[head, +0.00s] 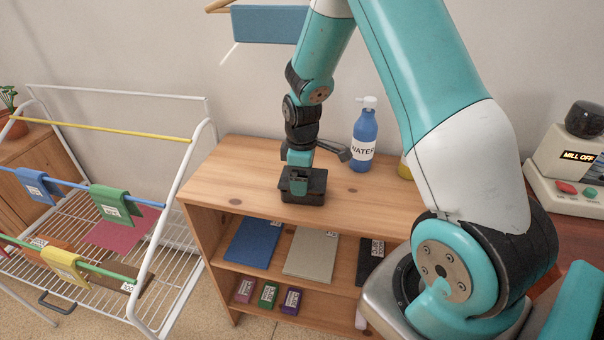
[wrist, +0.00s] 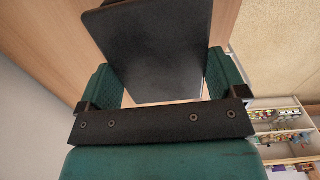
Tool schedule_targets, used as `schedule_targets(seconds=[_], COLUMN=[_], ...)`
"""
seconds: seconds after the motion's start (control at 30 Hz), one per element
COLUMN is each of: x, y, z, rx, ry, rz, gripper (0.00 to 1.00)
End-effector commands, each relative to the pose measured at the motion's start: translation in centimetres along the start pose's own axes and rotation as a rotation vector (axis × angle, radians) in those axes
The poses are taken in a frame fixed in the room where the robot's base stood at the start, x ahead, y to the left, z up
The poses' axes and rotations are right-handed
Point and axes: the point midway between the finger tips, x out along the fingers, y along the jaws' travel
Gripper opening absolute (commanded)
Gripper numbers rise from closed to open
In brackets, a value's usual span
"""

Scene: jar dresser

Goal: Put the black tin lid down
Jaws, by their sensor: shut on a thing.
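My gripper (head: 299,184) hangs low over the wooden dresser top, near its front edge, in the head view. In the wrist view the black tin lid (wrist: 155,45) is a flat dark plate between the two green fingers (wrist: 163,78), which are shut on it. The lid reaches out beyond the fingers, with bare wood around it. In the head view lid and gripper merge into one dark shape, so I cannot tell whether the lid touches the wood.
The dresser top (head: 235,175) is clear to the left of my gripper. A blue water bottle (head: 363,140) stands behind right, with a dark handled thing (head: 335,151) nearer. Blue, beige and black slabs (head: 309,255) lie on the shelf below. A white drying rack (head: 184,180) stands left.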

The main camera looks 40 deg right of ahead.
Motion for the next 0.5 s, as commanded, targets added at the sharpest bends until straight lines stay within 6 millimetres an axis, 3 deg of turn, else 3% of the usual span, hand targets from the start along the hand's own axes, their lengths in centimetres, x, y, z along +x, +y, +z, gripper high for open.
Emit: schedule_targets(seconds=[0.23, 0.27, 0.3, 0.5], x=[0.92, 0.91, 0.82, 0.76], y=[0.00, 0.00, 0.00, 0.00], z=[0.00, 0.00, 0.00, 0.00], rx=[0.000, 0.000, 0.000, 0.000], ry=[0.000, 0.000, 0.000, 0.000], rz=[0.000, 0.000, 0.000, 0.000], gripper=[0.67, 0.93, 1.00, 1.00])
